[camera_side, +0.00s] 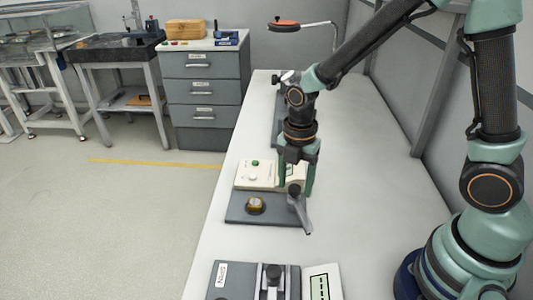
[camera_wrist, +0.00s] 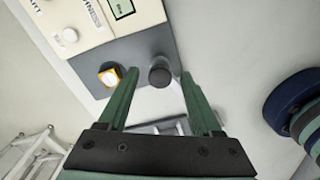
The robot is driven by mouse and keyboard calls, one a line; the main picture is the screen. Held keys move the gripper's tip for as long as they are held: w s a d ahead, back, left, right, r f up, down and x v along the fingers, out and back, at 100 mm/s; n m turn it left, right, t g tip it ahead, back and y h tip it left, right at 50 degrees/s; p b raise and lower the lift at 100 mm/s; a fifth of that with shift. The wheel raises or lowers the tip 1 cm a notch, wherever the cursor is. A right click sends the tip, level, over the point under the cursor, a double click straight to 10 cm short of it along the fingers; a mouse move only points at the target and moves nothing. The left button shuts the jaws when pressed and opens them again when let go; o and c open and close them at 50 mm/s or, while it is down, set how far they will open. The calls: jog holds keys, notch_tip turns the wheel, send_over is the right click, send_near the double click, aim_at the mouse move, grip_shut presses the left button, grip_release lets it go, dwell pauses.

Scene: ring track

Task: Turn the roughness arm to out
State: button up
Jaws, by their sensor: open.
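The roughness device is a cream box (camera_side: 255,175) on a grey base (camera_side: 238,209), on the white bench. Its pivoting arm (camera_side: 303,217) is a short grey lever with a dark knob, at the base's right end, pointing toward the front right. In the wrist view the dark round knob (camera_wrist: 159,72) shows between the finger tips; the rest of the lever is hard to make out. My gripper (camera_side: 297,186) is open, pointing down over the knob, also seen in the wrist view (camera_wrist: 160,74). I cannot tell whether a finger touches it.
A brass round piece (camera_side: 255,205) sits on the base, left of the arm, close to the left finger in the wrist view (camera_wrist: 110,77). Another grey device (camera_side: 230,282) with a screen panel (camera_side: 321,284) stands at the front. Bench to the right is clear.

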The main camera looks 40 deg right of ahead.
jog(key=shift+r, duration=0.1)
notch_tip(320, 180, up, 12)
dwell(0.5)
